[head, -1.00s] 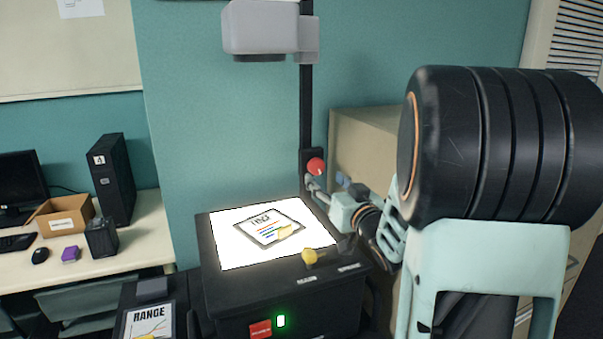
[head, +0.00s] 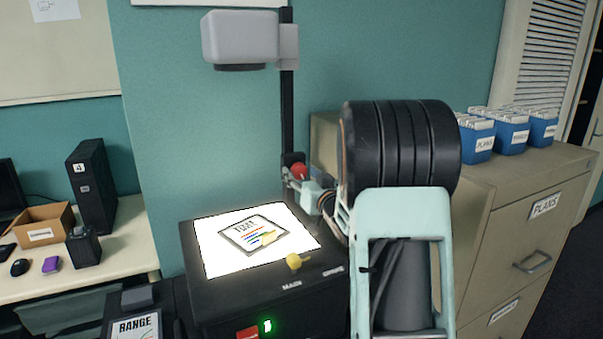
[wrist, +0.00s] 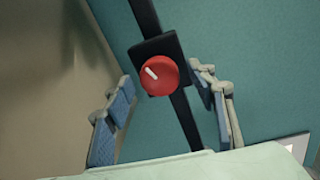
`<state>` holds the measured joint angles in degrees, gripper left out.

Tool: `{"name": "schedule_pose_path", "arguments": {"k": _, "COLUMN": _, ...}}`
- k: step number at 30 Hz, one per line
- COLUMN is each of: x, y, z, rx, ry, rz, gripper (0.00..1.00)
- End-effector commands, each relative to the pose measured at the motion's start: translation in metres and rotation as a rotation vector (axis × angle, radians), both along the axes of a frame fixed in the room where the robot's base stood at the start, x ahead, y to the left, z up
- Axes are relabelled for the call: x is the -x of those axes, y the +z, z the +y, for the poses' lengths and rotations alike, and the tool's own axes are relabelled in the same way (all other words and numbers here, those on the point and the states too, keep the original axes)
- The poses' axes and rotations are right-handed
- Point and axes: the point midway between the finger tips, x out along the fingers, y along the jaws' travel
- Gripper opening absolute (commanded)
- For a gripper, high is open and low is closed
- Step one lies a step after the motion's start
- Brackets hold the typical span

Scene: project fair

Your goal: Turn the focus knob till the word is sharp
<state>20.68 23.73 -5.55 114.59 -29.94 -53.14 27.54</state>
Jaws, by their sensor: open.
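The red focus knob (head: 299,172) sits on a black block on the projector's upright post (head: 288,90). In the wrist view the knob (wrist: 159,75) shows a white pointer line aimed to the upper left. My gripper (wrist: 165,112) is open, its blue-padded fingers on either side of the view, with the knob beyond and between them, apart from both. In the head view my gripper (head: 302,185) is close to the knob, partly hidden by my arm. No projected word is in view.
A filing cabinet (head: 500,215) with blue boxes (head: 478,138) stands at the right. A desk (head: 125,245) with a computer is at the left.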

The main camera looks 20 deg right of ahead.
Motion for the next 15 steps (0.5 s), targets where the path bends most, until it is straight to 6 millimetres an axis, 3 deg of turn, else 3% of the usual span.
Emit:
{"name": "schedule_pose_path", "arguments": {"k": 8, "x": -0.0016, "y": 0.0003, "z": 0.0, "rx": 0.0, "ry": 0.0, "rz": -0.001, "gripper": 0.51}}
{"name": "schedule_pose_path", "arguments": {"k": 15, "x": -0.0014, "y": 0.0003, "z": 0.0, "rx": 0.001, "ry": 0.0, "rz": -0.001, "gripper": 0.26}}
